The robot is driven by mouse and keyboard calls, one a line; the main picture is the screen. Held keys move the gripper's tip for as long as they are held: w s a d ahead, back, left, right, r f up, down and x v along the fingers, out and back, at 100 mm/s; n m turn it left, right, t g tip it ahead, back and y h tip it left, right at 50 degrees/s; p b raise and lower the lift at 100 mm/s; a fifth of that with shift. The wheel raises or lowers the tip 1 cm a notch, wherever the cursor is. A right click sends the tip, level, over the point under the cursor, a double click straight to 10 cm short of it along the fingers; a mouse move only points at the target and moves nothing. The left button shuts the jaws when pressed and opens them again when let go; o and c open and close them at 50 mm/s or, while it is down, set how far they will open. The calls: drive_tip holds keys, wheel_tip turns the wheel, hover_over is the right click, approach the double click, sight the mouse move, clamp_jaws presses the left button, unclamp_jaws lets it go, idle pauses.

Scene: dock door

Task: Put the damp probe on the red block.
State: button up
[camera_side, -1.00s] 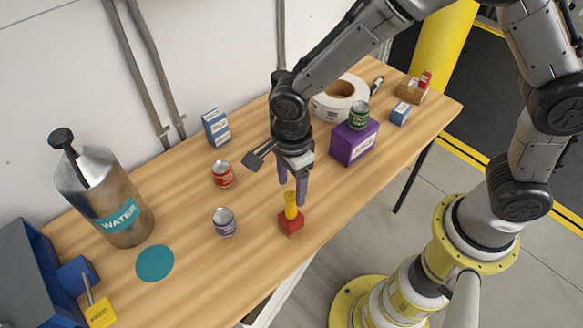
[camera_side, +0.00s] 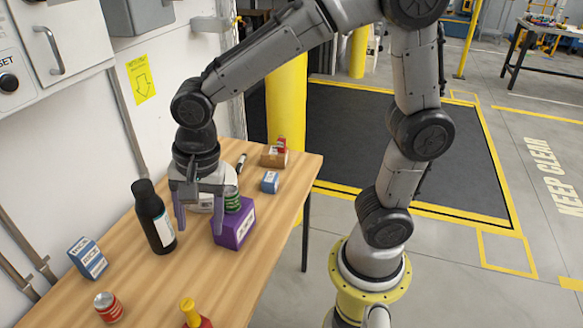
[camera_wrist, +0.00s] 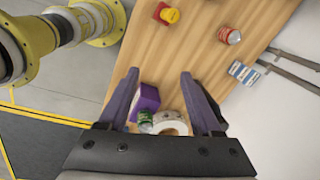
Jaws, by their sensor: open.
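The damp probe, which I take to be the yellow knobbed piece (camera_side: 188,305), stands upright on the red block (camera_side: 206,323) at the bottom edge of the side view. In the wrist view the yellow piece (camera_wrist: 170,15) covers part of the red block (camera_wrist: 158,8). My gripper (camera_side: 199,235) is open with nothing between its purple fingers. It is well away from the probe, above the far part of the table near the purple box. The wrist view also shows the fingers (camera_wrist: 160,75) apart.
A black bottle (camera_side: 154,218) stands left of my gripper. A blue-white box (camera_side: 88,258) and red can (camera_side: 108,307) stand along the left. The middle tabletop (camera_side: 185,272) is clear.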

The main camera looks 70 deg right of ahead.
drive_tip(key=s+d+r+n+t, duration=0.2)
drive_tip(key=s+d+r+n, duration=0.1)
drive_tip(key=s+d+n, duration=0.3)
drive_tip(key=s+d+r+n+t, duration=0.2)
drive_tip(key=s+d+r+n, duration=0.1)
drive_tip(key=s+d+n, duration=0.3)
drive_tip(key=shift+s+d+n+h, duration=0.15)
drive_tip(key=shift+s+n+h, duration=0.15)
drive_tip(key=shift+s+n, duration=0.6)
drive_tip(key=shift+w+r, duration=0.1)
drive_tip(key=shift+w, duration=0.05)
